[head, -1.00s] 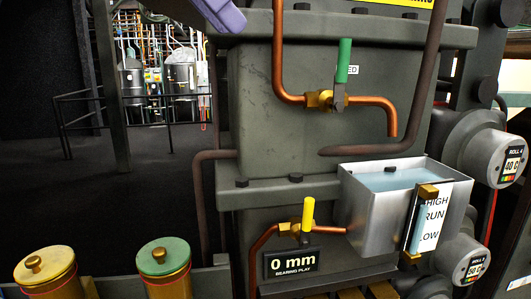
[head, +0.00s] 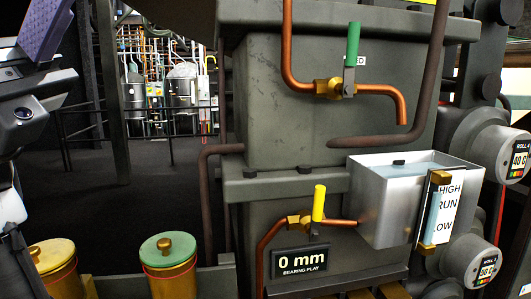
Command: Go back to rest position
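My arm (head: 22,115) shows at the left edge, with grey-white links and black joints. A purple part (head: 52,28) of it is at the top left, cut off by the frame edge. No gripper fingertips can be made out, so my gripper's opening is not seen. The arm parts stand apart from the machine (head: 285,105) in this view.
The machine carries a green-handled valve (head: 352,45), a yellow-handled valve (head: 319,203), a metal water tank (head: 385,205) with a sight gauge, and a "0 mm" display (head: 299,262). Two canisters, yellow-lidded (head: 52,256) and green-lidded (head: 168,248), stand front left. Open dark floor (head: 150,200) lies behind.

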